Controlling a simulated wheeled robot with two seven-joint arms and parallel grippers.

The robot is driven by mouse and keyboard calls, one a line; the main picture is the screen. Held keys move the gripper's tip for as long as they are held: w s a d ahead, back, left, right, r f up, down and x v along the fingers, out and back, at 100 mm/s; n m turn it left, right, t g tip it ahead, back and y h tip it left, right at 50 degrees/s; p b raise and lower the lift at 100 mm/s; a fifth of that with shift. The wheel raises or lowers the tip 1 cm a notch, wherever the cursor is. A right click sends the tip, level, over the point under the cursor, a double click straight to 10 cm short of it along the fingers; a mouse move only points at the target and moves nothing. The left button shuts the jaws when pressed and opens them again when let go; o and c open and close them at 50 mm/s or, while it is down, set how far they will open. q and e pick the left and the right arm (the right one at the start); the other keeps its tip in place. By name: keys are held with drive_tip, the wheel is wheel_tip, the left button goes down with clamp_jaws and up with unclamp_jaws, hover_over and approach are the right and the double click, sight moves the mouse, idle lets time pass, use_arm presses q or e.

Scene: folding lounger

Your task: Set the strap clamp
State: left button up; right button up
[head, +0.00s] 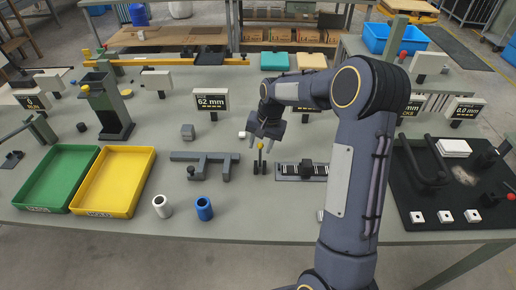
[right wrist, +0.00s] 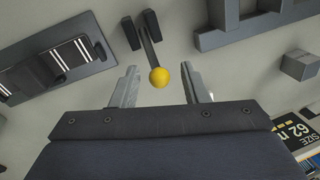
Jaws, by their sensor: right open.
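A small dark clamp stand (head: 259,168) sits near the middle of the bench, with a lever topped by a yellow knob (head: 260,147). I take it to be the strap clamp. My right gripper (head: 261,142) is just above it, pointing down. In the right wrist view the yellow knob (right wrist: 159,77) lies between the two spread fingers of the right gripper (right wrist: 159,72), with space on both sides. The gripper is open and holds nothing. A striped strip with a dark block (head: 306,170) lies just right of the clamp. My left gripper is not in view.
A dark forked bracket (head: 205,162) lies left of the clamp, with a grey cube (head: 187,132) behind it. A 62 mm display (head: 211,103) stands farther back. White (head: 162,207) and blue (head: 204,209) cylinders stand near the front edge. Yellow (head: 112,211) and green (head: 38,208) trays are at left.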

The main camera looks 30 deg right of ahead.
drive_tip(key=shift+w+a+f, duration=0.1)
drive_tip(key=shift+f, duration=0.55)
drive_tip(key=shift+w+a+f, duration=0.1)
drive_tip(key=shift+f, duration=0.55)
clamp_jaws()
